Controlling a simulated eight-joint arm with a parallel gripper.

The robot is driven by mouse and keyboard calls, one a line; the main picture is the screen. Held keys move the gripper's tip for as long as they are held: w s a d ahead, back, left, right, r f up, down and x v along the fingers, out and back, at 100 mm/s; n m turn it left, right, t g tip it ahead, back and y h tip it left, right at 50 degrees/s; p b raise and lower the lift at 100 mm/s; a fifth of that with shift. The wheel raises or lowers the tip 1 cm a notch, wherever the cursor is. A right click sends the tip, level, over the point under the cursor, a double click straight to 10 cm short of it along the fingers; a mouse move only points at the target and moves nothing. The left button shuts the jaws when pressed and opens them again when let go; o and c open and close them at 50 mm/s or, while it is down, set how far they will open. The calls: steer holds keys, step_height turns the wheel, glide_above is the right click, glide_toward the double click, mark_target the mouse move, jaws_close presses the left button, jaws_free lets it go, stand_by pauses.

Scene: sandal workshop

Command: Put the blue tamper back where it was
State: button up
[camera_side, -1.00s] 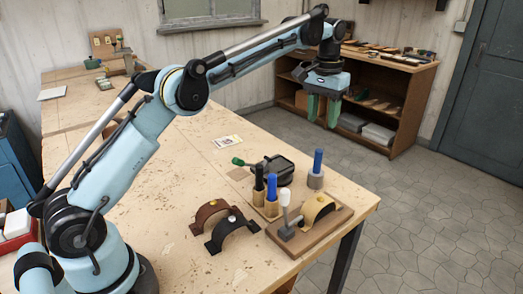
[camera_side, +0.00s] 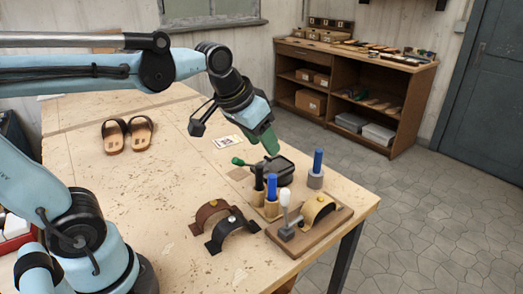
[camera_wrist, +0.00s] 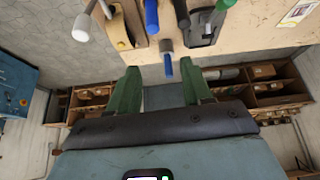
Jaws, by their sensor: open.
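Two upright blue-handled tools stand near the table's right end; I cannot tell for certain which is the task's tamper. One blue handle (camera_side: 317,161) has a grey cylindrical base. The other blue handle (camera_side: 271,187) stands in a pale wooden block beside a black-handled one (camera_side: 259,178). My gripper (camera_side: 271,148) is open and empty, above the black dish, behind and left of the grey-based tool. In the wrist view, the grey-based tool's blue handle (camera_wrist: 168,66) shows between my green fingertips (camera_wrist: 159,68); the other blue handle (camera_wrist: 151,16) is at the top.
A black dish (camera_side: 278,171) with a green-handled tool is close below. Dark strap forms (camera_side: 233,233) lie left. Sandals (camera_side: 128,134) and a card (camera_side: 228,142) lie farther back. Bare table surrounds them.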

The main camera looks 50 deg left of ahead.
steer(key=s+f+t, duration=0.1)
steer(key=s+f, duration=0.5)
steer(key=shift+t, duration=0.3)
